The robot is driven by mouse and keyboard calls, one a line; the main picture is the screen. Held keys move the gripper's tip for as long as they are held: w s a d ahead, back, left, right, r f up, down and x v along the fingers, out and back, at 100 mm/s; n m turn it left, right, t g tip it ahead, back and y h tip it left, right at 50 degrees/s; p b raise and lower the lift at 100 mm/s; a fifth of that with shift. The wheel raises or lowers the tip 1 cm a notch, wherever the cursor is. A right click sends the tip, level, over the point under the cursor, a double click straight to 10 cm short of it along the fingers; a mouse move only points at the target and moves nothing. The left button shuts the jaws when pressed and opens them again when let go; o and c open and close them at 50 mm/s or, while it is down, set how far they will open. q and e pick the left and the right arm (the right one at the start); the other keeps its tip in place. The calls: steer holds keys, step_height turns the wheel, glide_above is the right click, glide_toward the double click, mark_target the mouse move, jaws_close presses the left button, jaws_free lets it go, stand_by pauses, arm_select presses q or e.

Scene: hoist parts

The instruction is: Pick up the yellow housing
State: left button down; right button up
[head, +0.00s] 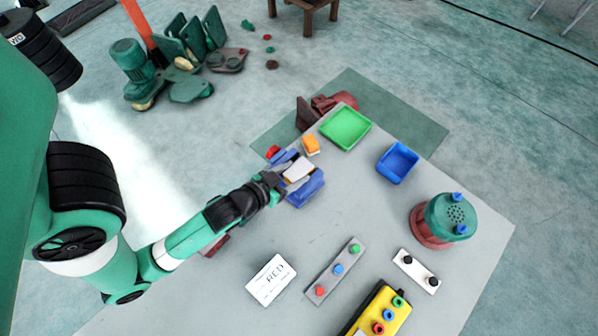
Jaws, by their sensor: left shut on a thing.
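A yellow housing (375,312) with several coloured round buttons lies at the table's front edge, partly cut off by the bottom of the view. My left gripper (279,180) is over the table's left side, well up and to the left of the yellow housing. It is shut at a blue and white part (305,189); its fingertips are small and dark, so the exact contact is hard to see. A small orange block (311,145) sits just beyond that part. My right gripper is not in view.
The grey table (350,215) also bears a green tray (345,128), a blue tray (397,163), a green and red round part (446,220), a grey button strip (335,271), a white strip (416,271) and a card reading RED (271,280). The table's middle is clear.

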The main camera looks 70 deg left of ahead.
mark_target(293, 175)
arm_select(q)
steer(key=shift+r, duration=0.1)
step_height(293, 175, up, 10)
steer(key=p, duration=0.7)
